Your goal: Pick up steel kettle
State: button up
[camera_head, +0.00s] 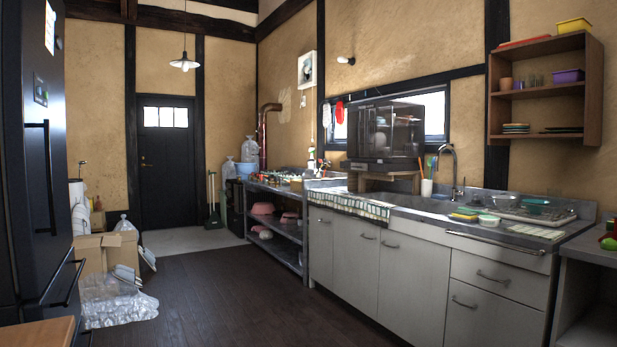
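I cannot make out a steel kettle for certain in the head view. The stove top (282,173) on the dark metal counter (262,188) at the middle holds several small items, too small and distant to tell apart. The steel sink counter (400,207) to its right carries dishes and utensils, with no clear kettle among them. My gripper is not in view, so its state does not show.
The dark wood floor (235,290) is clear in the middle. A cardboard box (92,255) and clear plastic bottles (115,300) stand at left, beside a dark fridge (30,170). A wooden tabletop corner (38,334) is near at bottom left. Grey cabinets (405,270) line the right.

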aim_at(307, 175)
jog(key=i+u, duration=0.25)
jog(key=u, duration=0.15)
jog(key=i, duration=4.3)
